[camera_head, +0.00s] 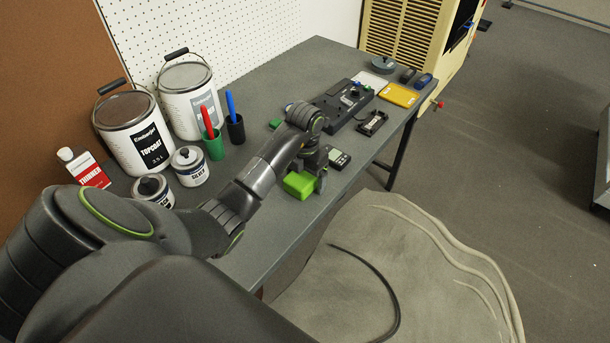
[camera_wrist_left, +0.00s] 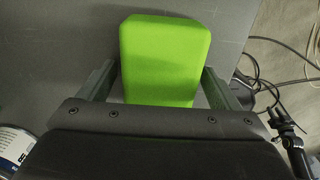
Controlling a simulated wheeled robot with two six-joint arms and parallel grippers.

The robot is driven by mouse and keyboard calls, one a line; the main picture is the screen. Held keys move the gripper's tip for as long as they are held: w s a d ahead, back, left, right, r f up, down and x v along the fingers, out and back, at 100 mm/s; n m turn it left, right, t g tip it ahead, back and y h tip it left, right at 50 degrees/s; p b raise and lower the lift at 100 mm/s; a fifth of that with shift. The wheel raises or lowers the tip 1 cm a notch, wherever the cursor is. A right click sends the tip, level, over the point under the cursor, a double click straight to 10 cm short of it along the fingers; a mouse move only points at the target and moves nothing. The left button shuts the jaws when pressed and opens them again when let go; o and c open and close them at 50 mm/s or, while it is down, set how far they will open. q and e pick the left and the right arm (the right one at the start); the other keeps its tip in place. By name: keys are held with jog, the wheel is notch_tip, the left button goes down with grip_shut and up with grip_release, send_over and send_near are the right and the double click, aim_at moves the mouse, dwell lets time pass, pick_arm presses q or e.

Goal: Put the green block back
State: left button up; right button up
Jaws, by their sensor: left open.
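The green block (camera_head: 299,186) lies on the grey workbench (camera_head: 262,232) near its front edge. My left gripper (camera_head: 310,176) is lowered at the block, with its fingers on either side of it. In the left wrist view the green block (camera_wrist_left: 165,58) sits between the two fingers of the left gripper (camera_wrist_left: 158,85). The fingers are open, with a narrow gap on the block's left side; on its right side I cannot tell whether the finger touches. My right gripper is not in view.
A small dark meter (camera_head: 338,158) lies just beyond the gripper. Behind it are a black device (camera_head: 345,104), a black bracket (camera_head: 372,123) and a yellow tray (camera_head: 399,95). A green cup (camera_head: 214,148), a dark cup (camera_head: 235,131) and paint cans (camera_head: 130,135) stand along the pegboard side.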

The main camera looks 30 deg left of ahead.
aim_at(305, 173)
pick_arm(q)
jog(key=shift+r, duration=0.45)
notch_tip(305, 173, up, 4)
jog(key=shift+f+p, duration=0.1)
jog(key=shift+p, duration=0.5)
notch_tip(305, 173, up, 6)
jog(key=p, duration=0.5)
jog(key=shift+f, duration=0.2)
jog(key=shift+r+p, duration=1)
jog(key=shift+p, duration=0.1)
